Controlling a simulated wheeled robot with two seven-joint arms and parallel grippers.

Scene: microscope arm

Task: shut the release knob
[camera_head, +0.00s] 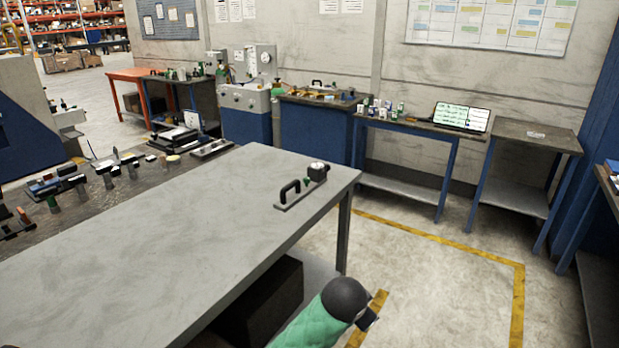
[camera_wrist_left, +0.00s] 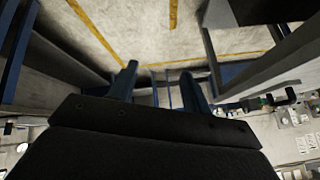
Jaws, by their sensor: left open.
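A small fixture (camera_head: 300,190) lies near the far right corner of the grey table. It has a flat plate, a black arched handle (camera_head: 290,190) and a round dark knob-like part with a pale face (camera_head: 318,171). The knob's exact setting is too small to tell. My left arm reaches in at the bottom of the head view, beside the table's right edge and well apart from the fixture. In the left wrist view my left gripper (camera_wrist_left: 160,71) is open, with two dark blue fingers apart and nothing between them. My right gripper is not in view.
The grey table (camera_head: 150,240) is mostly bare. A dark block (camera_head: 265,300) sits on its lower shelf. A dark bench (camera_head: 90,200) with several tools stands to the left. Blue-legged benches line the wall, one with a laptop (camera_head: 462,116). The floor right of the table is clear.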

